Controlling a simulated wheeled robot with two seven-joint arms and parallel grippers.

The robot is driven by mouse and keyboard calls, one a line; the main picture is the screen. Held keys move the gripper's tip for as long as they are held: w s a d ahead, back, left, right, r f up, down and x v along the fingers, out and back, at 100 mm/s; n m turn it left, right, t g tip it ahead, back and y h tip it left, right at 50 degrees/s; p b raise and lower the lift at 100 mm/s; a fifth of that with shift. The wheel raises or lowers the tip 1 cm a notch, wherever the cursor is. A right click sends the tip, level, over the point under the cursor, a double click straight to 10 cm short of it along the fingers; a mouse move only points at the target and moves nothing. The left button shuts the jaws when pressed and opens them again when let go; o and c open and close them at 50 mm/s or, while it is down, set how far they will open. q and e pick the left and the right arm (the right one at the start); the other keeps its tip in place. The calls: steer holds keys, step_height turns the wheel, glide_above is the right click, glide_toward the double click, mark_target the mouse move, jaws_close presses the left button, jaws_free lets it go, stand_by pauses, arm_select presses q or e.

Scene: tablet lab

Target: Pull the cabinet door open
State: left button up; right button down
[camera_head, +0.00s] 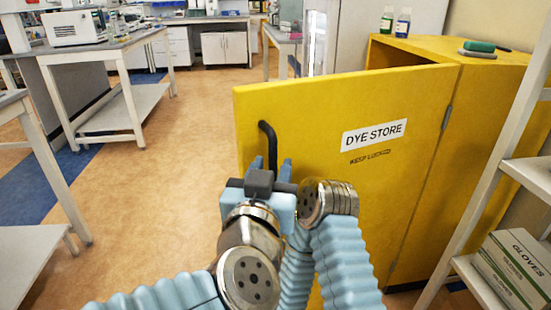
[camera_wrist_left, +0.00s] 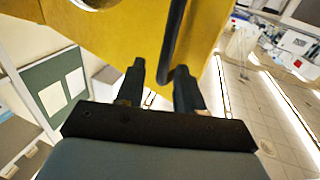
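The yellow cabinet door (camera_head: 340,165) carries a "DYE STORE" label. It stands partly open, hinged at its right edge and swung out from the cabinet body (camera_head: 490,85). Its black bar handle (camera_head: 270,145) is near the door's left edge. My left gripper (camera_head: 271,170) is at the handle's lower part. In the left wrist view the handle (camera_wrist_left: 172,50) runs down between the two fingertips of my left gripper (camera_wrist_left: 160,70), closer to the right finger. The fingers stand apart, with a gap beside the handle. My right gripper is not in view.
A white shelf rack (camera_head: 500,165) with a glove box (camera_head: 515,265) stands at the right. Bottles (camera_head: 403,22) and a green-topped item (camera_head: 479,47) rest on the cabinet. Tables (camera_head: 125,75) stand at the left. The floor (camera_head: 185,180) left of the door is clear.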

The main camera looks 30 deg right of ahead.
arm_select(q)
steer(key=v, duration=0.9)
steer(key=shift+s, duration=0.2)
steer(key=shift+w, duration=0.1)
